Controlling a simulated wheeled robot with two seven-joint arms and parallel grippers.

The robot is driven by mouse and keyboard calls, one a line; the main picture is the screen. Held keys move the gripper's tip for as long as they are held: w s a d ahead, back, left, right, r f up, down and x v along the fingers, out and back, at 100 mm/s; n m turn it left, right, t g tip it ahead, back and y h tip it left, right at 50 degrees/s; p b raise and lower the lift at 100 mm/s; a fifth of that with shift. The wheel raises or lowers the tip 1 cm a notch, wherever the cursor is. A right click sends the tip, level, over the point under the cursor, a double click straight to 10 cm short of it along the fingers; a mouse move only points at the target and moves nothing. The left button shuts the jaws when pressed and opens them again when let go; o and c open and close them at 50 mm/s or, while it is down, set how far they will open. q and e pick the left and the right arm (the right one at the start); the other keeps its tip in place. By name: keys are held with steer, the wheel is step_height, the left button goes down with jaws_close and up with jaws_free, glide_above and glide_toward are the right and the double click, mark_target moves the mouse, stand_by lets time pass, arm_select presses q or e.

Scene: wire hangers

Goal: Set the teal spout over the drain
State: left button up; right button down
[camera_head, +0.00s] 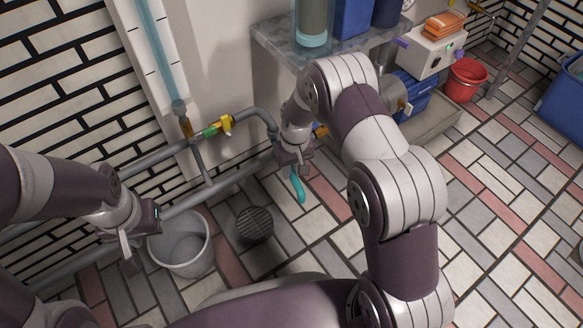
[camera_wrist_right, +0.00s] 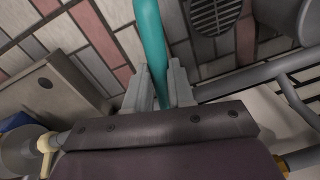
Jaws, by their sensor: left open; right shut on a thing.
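The teal spout (camera_head: 299,188) hangs down below my right gripper (camera_head: 295,158) at the wall pipes. In the right wrist view the spout (camera_wrist_right: 152,45) runs between the fingers of my right gripper (camera_wrist_right: 160,90), which is shut on it. The spout's upper end is hidden. The drain (camera_head: 254,223) is a dark round grate in the floor, left of and nearer than the spout. It also shows in the right wrist view (camera_wrist_right: 213,14), right of the spout. The spout is not above the drain. My left gripper (camera_head: 140,238) is open and empty beside the grey bucket.
The grey bucket (camera_head: 182,246) stands left of the drain. Grey pipes (camera_head: 160,158) run along the wall, with a yellow-handled valve (camera_head: 226,124). A stone shelf (camera_head: 272,42) with containers stands behind my right arm. A red bucket (camera_head: 466,80) is at the back right.

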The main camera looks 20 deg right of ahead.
steer(key=shift+a+r+m+p, duration=0.2)
steer(key=shift+a+m+p, duration=0.15)
steer(key=shift+p, duration=0.35)
steer(key=w+a+m+p, duration=0.1)
steer(key=a+m+p, duration=0.6)
steer(key=a, duration=0.1)
steer(key=shift+w+a+f+t, duration=0.15)
steer(key=shift+w+t, duration=0.15)
steer(key=shift+w, duration=0.1)
steer(key=shift+w+m, duration=0.1)
steer(key=shift+m, duration=0.25)
